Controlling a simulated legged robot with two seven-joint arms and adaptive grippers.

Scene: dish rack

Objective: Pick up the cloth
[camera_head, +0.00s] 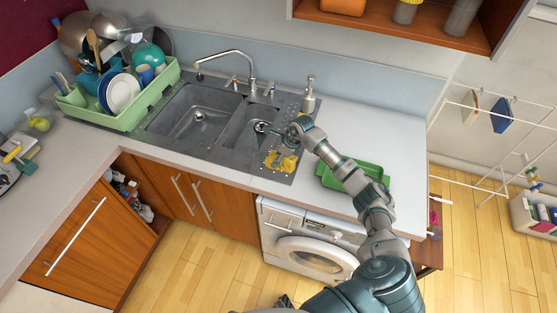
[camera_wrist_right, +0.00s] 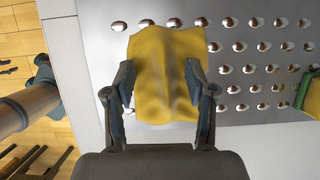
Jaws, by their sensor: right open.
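The yellow cloth (camera_head: 284,163) lies crumpled on the perforated metal drainboard at the right end of the sink. It also shows in the right wrist view (camera_wrist_right: 165,60), with a raised fold down its middle. My right gripper (camera_head: 266,128) is over the sink area, close to the cloth. In the wrist view my right gripper (camera_wrist_right: 160,88) is open, with one finger on each side of the cloth. I cannot tell whether the fingers touch it. My left gripper cannot be made out.
The sink has two basins (camera_head: 195,115) and a tall faucet (camera_head: 250,65). A green dish rack (camera_head: 130,118) full of dishes stands at left. A soap dispenser (camera_head: 309,97) stands behind my right gripper. A green tray (camera_head: 375,172) is on the counter at right, partly behind my arm.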

